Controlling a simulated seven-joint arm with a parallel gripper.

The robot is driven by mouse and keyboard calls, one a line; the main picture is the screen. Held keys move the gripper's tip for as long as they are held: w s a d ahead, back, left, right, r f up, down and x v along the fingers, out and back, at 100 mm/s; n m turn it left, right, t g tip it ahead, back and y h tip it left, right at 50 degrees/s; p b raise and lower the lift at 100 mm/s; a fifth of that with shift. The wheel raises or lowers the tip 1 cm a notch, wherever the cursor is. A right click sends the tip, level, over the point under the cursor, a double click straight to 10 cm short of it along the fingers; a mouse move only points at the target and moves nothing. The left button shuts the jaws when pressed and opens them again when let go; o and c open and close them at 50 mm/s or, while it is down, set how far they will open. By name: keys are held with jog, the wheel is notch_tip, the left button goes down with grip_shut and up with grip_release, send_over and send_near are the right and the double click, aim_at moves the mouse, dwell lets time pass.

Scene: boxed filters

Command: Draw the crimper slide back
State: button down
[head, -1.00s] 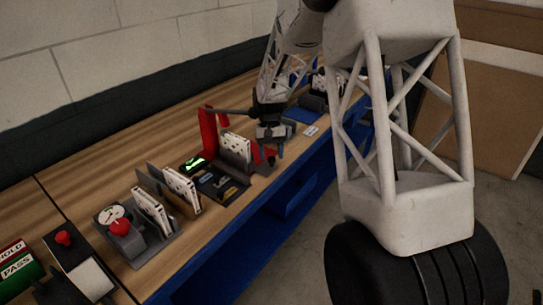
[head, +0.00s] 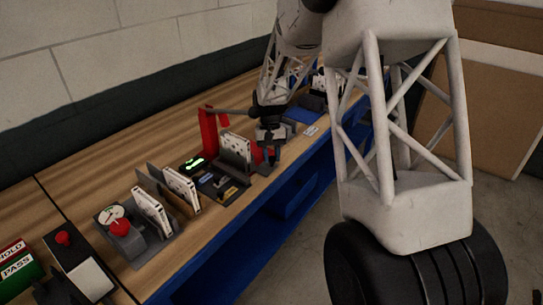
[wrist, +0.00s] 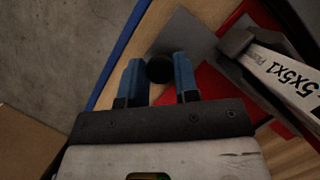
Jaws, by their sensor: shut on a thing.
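The red crimper (head: 209,135) stands on the bench in the head view, with a boxed filter (head: 236,148) upright in it. The red base (wrist: 215,88) also shows in the wrist view, beside a grey plate and a white box marked 5x5x1 (wrist: 285,75). My gripper (head: 271,157) is low at the crimper's right end, near the bench's front edge. In the wrist view, its blue fingers (wrist: 160,66) are shut on a round black knob (wrist: 160,70), seen end-on between them. The slide's link to the knob is hidden.
To the left stand a rack of boxed filters (head: 181,186), a gauge with a red knob (head: 121,227) and a PASS/HOLD block (head: 18,266). The blue bench edge (head: 250,222) runs along the front. Open floor lies beyond it.

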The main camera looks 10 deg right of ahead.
jog(key=w+d, duration=0.7)
jog(key=shift+w+d, duration=0.15)
jog(key=shift+w, duration=0.1)
jog(key=c, duration=0.9)
grip_release()
jog(key=shift+o, duration=0.2)
jog(key=shift+r, duration=0.15)
jog(key=v, duration=0.7)
jog(key=shift+r, duration=0.25)
jog(key=shift+w, duration=0.1)
